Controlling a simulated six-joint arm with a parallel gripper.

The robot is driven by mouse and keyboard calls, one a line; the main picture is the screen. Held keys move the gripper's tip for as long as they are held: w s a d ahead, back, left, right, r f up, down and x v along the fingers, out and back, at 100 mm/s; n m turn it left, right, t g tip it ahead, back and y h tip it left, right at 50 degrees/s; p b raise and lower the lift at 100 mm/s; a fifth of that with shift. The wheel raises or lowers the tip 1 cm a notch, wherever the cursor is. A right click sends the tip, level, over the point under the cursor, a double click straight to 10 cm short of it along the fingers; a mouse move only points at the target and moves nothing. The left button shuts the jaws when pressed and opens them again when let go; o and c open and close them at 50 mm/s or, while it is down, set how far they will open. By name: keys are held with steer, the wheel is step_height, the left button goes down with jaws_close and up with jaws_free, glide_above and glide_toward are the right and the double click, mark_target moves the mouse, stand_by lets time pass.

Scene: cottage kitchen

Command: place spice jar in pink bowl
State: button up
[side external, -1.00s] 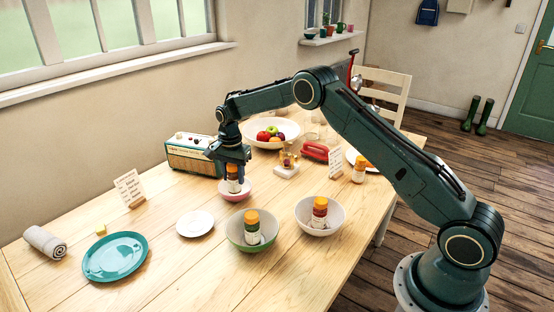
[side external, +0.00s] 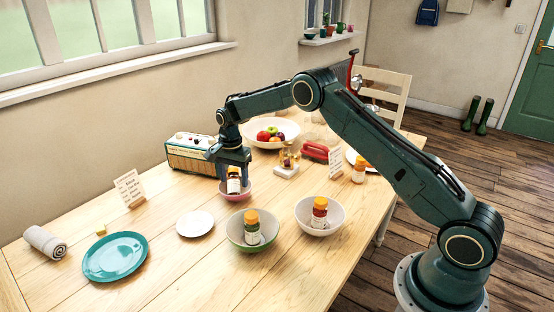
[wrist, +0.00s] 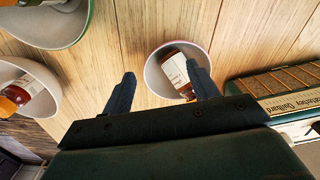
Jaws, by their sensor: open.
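A spice jar (side external: 233,184) with a white label stands in the small pink bowl (side external: 236,196) in the middle of the table. The wrist view also shows this jar (wrist: 175,72) inside the pink bowl (wrist: 153,78), leaning towards the rim by one finger. My gripper (side external: 233,173) is over the bowl, with its fingers down around the jar's upper part. In the wrist view, my gripper (wrist: 162,76) has its fingers apart, with a gap on one side of the jar. The jar's cap is partly hidden by the gripper.
Other jars stand in the green bowl (side external: 233,236) and white bowl (side external: 301,214), and one more jar (side external: 359,170) is at the right. A radio (side external: 190,158) stands close behind the pink bowl. A small white plate (side external: 195,224) lies in front left.

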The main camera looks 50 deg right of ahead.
step_height(320, 180, up, 13)
stand_by(0.7)
steer(key=shift+r, duration=0.1)
stand_by(0.4)
steer(key=s+a+r+n+t, duration=0.2)
steer(key=s+r+n, duration=0.2)
steer(key=s+r, duration=0.55)
steer(key=s+a+r+n+t, duration=0.1)
steer(key=s+a+r+n, duration=0.25)
steer(key=s+r, duration=0.6)
steer(key=s+f+n+t, duration=0.1)
steer(key=s+f+n, duration=0.2)
steer(key=s, duration=0.9)
steer(key=s+a+f+n+t, duration=0.1)
steer(key=s+n, duration=0.3)
steer(key=s, duration=0.8)
steer(key=shift+a+f+t, duration=0.25)
steer(key=shift+f+t, duration=0.05)
steer(key=shift+f, duration=0.6)
